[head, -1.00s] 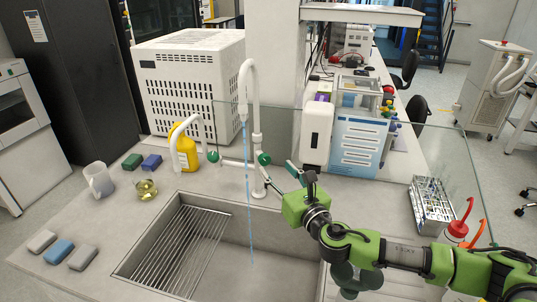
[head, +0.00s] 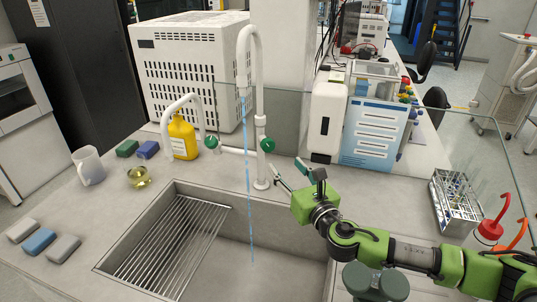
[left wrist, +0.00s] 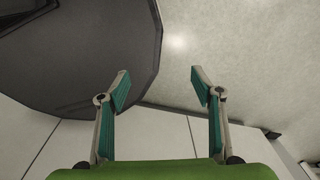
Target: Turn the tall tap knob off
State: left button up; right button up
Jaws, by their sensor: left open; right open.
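The tall white tap (head: 258,90) stands at the back edge of the sink, with a blue stream of water (head: 248,180) running from its spout into the basin. Its round green knob (head: 267,144) sits on the upright pipe. A second green knob (head: 211,142) belongs to the short curved tap (head: 183,103) at left. My right gripper (head: 286,165) is open and empty, below and right of the tall tap's knob and apart from it. My left gripper (left wrist: 158,78) shows only in the left wrist view, open and empty, with a dark rounded surface and pale floor beyond.
A yellow bottle (head: 183,138) stands behind the short tap. A cup (head: 89,166), a small glass dish (head: 138,177) and sponges (head: 40,241) lie left of the sink (head: 285,235). A white and blue machine (head: 372,135) stands behind my right arm; a tube rack (head: 457,205) is at right.

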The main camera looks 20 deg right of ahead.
aim_at(270, 148)
pick_arm(q)
jog(key=shift+w+d+r+p, duration=0.4)
jog(key=shift+w+p, duration=0.1)
jog(key=shift+p, duration=0.25)
pick_arm(e)
jog(key=w, duration=0.4)
jog(key=w+a, duration=0.1)
jog(key=w, duration=0.8)
jog(key=shift+w+a+f, duration=0.25)
jog(key=shift+w+f, duration=0.1)
jog(key=shift+f, duration=0.05)
pick_arm(q)
jog(key=shift+a, duration=0.1)
pick_arm(e)
jog(key=c, duration=1.1)
